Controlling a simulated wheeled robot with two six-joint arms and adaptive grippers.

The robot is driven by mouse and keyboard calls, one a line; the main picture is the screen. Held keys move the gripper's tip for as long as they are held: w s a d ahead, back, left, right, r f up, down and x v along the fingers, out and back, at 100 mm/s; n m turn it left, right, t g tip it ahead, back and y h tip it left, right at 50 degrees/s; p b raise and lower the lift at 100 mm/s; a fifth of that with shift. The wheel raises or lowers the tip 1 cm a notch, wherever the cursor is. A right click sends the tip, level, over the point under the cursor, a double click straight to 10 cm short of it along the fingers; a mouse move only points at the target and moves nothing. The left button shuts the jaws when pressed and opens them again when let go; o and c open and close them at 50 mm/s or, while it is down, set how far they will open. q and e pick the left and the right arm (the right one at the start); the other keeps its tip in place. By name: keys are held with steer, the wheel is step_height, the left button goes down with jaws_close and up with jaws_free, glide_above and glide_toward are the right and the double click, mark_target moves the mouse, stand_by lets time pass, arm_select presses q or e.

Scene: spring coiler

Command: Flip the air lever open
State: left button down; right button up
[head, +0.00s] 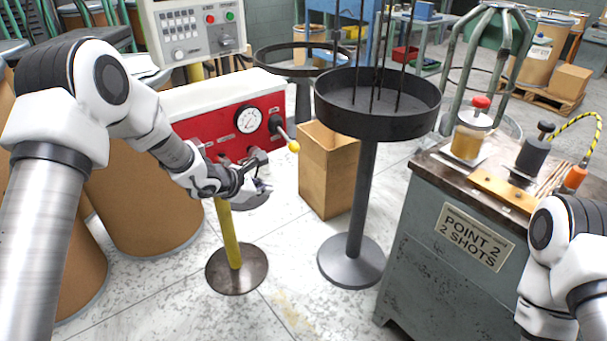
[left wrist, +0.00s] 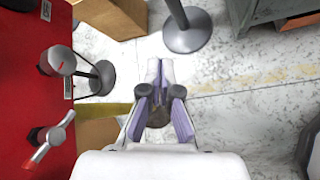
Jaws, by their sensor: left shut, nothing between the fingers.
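A red panel (head: 225,122) with a round gauge (head: 247,120) stands ahead of my left arm. A lever with a yellow ball knob (head: 293,146) sticks out at its right end. The left wrist view shows the red panel (left wrist: 25,95) along the left edge, with a small red-and-white lever (left wrist: 50,142) on a dark hub and a grey cylindrical fitting (left wrist: 60,60) beyond it. I cannot tell for sure which is the air lever. My left gripper (head: 263,187) is shut and empty, in front of the panel and apart from these levers. It also shows in the left wrist view (left wrist: 158,82). My right gripper is out of view.
A cardboard box (head: 325,170) and a dark round tray stand (head: 378,118) are to the right. A grey cabinet (head: 440,280) is at the right. Brown drums (head: 140,205) stand left. Floor between is open.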

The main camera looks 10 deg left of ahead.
arm_select(q)
steer(key=shift+w+a+r+t+b, duration=1)
steer(key=shift+w+r+t+b, duration=0.5)
steer(key=shift+w+r+b, duration=1.1)
steer(key=p+x, duration=0.1)
steer(key=x, duration=0.8)
steer(key=shift+w+d+r, duration=0.2)
steer(key=shift+w+d, duration=0.05)
steer(key=shift+w, duration=0.1)
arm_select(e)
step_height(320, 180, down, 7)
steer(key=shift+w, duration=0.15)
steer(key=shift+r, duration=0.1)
